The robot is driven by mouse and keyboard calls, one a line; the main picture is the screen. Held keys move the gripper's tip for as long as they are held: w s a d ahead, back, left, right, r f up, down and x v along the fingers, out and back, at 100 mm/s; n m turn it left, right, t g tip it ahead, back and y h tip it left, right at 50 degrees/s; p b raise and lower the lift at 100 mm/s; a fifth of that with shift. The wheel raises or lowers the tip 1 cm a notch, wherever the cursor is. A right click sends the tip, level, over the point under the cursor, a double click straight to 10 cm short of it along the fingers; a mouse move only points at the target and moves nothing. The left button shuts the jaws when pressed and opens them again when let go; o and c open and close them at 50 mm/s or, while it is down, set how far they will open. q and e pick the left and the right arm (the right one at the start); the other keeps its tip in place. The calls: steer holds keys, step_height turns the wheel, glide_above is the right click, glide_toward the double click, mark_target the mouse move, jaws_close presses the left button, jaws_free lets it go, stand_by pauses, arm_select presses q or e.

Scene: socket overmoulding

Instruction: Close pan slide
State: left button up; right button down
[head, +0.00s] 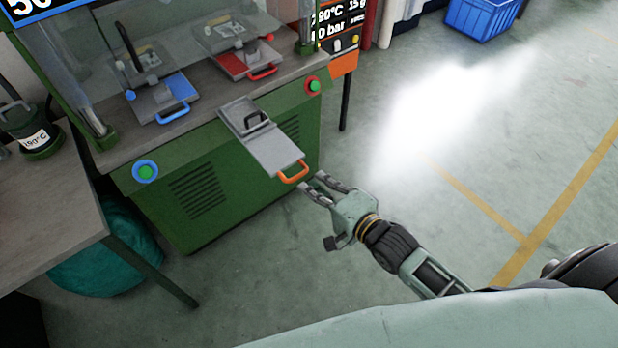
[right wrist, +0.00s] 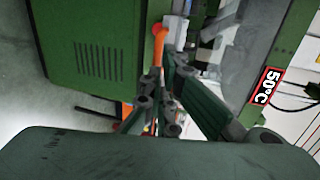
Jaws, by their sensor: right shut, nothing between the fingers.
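The pan slide (head: 272,149) is a flat grey tray that sticks out from the front of the green machine's bench. An orange loop handle (head: 293,172) is on its outer end, and a dark square bracket (head: 256,119) stands on its inner part. My right gripper (head: 314,184) is shut and empty just to the right of the orange handle, seemingly apart from it. In the right wrist view my fingers (right wrist: 166,72) are together close to an orange part (right wrist: 158,42), seemingly the handle; the gripper body hides much there. My left gripper is in neither view.
On the machine bench (head: 215,95) are a blue-handled fixture (head: 163,98) and a red-handled one (head: 245,62). A table (head: 50,210) stands left.

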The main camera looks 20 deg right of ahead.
steer(key=shift+x, duration=1.45)
